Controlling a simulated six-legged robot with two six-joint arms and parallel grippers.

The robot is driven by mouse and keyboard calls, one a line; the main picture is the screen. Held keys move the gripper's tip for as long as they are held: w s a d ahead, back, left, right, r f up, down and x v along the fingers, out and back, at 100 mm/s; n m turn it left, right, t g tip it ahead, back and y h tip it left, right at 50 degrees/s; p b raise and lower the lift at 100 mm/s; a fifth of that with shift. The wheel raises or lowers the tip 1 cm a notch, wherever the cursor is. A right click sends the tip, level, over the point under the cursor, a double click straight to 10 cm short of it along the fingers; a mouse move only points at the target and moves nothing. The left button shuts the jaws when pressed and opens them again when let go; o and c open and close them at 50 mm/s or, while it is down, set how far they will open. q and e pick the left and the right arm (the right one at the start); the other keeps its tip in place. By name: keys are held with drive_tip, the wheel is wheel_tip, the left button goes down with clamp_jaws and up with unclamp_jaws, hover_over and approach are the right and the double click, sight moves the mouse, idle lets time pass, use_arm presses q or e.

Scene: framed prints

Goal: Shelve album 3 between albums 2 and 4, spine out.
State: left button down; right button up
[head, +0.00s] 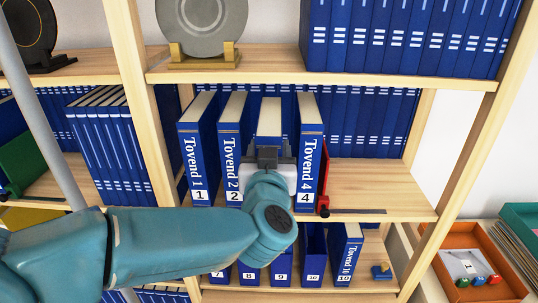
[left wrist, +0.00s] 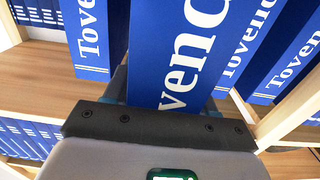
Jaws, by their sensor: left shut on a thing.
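Album 3, a blue binder (head: 268,118) with a pale top, stands upright in the slot between album 2 (head: 231,140) and album 4 (head: 311,150) on the middle shelf. My left gripper (head: 270,157) is shut on it from the front and hides most of its spine and its number. In the left wrist view, the held album (left wrist: 190,45) fills the middle, with its lettered spine facing me and the gripper (left wrist: 165,97) at its lower part. It looks nearer than its neighbours there. Whether its base touches the shelf is hidden. My right gripper is not in view.
Album 1 (head: 195,145) stands left of album 2. A red bookend (head: 324,180) stands right of album 4, with bare shelf (head: 375,185) beyond. The shelf above (head: 290,70) holds a grey plate (head: 202,25) and more binders. Numbered binders stand on the shelf below.

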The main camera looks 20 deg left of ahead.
use_arm(q)
drive_tip(key=f+x, duration=0.1)
drive_tip(key=x, duration=0.7)
drive_tip(key=shift+w+f+p, duration=0.2)
drive_tip(key=shift+w+p, duration=0.15)
drive_tip(key=shift+p, duration=0.1)
drive_tip(key=shift+a, duration=0.15)
idle(0.4)
